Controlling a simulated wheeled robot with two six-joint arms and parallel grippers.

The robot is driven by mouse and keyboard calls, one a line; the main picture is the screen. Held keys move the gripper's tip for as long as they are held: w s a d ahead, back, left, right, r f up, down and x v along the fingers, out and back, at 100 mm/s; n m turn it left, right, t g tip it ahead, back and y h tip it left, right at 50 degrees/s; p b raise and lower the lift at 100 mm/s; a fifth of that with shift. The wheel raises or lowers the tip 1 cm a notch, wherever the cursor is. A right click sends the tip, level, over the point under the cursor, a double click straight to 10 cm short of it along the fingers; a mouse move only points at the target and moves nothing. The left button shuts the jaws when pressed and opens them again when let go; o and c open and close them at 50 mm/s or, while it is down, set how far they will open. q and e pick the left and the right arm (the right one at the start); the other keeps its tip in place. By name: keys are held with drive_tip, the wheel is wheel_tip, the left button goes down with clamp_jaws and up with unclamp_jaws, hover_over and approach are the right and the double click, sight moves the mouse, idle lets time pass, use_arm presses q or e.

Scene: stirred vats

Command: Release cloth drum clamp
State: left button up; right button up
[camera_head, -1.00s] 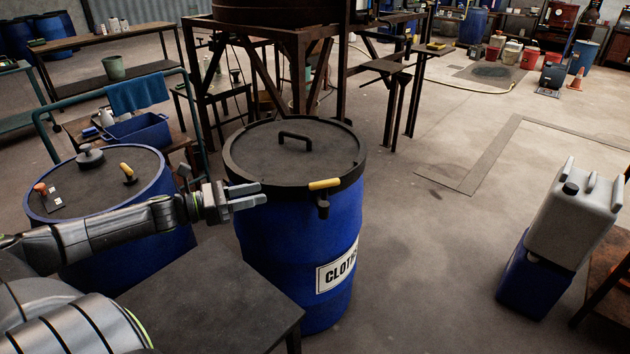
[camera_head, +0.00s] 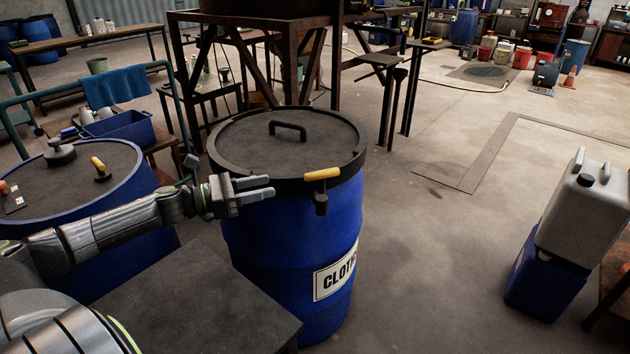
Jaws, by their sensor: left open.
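The cloth drum (camera_head: 290,250) is a blue drum with a partly visible label reading "CLOTH". Its dark lid (camera_head: 270,148) has a black handle on top and is ringed by a dark rim band. The clamp lever (camera_head: 322,174) has a yellow grip and sits on the front right of the rim, with a dark latch body hanging below it. My left gripper (camera_head: 270,188) is open and empty in front of the rim, to the left of the lever and apart from it. Its fingers point right, toward the lever. My right gripper is not in view.
A second blue drum (camera_head: 140,215) with a yellow-handled lever stands at left. A dark low table (camera_head: 205,300) is in front of the cloth drum. A steel frame (camera_head: 325,70) stands behind. A grey canister (camera_head: 585,215) rests on a blue container at right. The floor between is clear.

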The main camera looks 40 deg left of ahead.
sight(315, 175)
use_arm(q)
drive_tip(key=shift+x, duration=6.55)
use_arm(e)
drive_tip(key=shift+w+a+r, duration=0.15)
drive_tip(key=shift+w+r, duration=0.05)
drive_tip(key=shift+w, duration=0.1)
use_arm(q)
clamp_jaws()
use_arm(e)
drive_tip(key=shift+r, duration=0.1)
